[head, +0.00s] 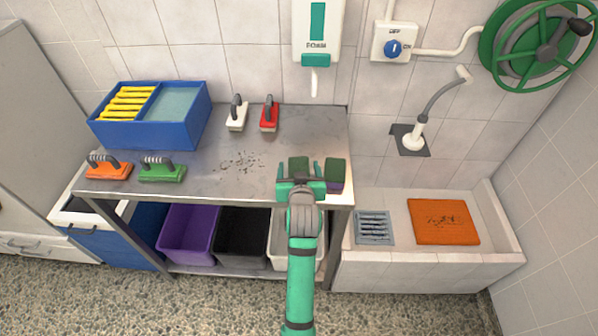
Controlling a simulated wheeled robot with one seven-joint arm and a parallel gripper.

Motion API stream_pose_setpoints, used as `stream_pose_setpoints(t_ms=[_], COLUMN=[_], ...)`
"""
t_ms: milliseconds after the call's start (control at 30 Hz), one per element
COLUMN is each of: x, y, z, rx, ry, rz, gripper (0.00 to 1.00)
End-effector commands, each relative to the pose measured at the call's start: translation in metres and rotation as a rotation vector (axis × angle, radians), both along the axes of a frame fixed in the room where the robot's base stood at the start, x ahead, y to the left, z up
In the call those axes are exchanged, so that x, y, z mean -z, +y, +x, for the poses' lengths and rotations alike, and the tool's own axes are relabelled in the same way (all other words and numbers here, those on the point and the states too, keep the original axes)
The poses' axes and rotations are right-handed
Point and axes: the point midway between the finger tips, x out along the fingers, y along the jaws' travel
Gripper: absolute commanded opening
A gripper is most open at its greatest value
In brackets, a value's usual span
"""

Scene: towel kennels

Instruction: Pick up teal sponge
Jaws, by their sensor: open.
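My gripper (300,179), teal and grey, is at the right part of the steel table, seen from above and behind. Its jaws are open. A sponge with a dark green top (299,163) lies just beyond the jaws, partly hidden by them, so I cannot tell its body colour. A second sponge (335,169) with a dark green top and a purplish lower side lies close to the right of the gripper. No sponge with a clearly teal body can be made out. I cannot tell whether the gripper touches either sponge.
The steel table (205,184) holds a blue divided box (150,130), white (237,116), red (269,117), orange (108,169) and green (162,172) brushes, and dark debris. Bins stand below. Right is a basin (430,271) with an orange mat (443,221). The table's middle front is clear.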

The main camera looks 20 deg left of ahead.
Motion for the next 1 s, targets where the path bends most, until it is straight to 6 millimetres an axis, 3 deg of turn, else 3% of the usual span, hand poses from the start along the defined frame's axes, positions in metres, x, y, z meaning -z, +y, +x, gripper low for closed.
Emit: stream_pose_setpoints(t_ms=[300, 500, 1000], x=[0.0027, 0.0026, -0.0053], y=[0.002, 0.0019, 0.003], z=[0.0058, 0.0058, 0.0058], rx=[0.001, 0.001, 0.0], ry=[0.0, 0.0, -0.001], rz=[0.0, 0.0, -0.001], gripper=[0.73, 0.29, 0.29])
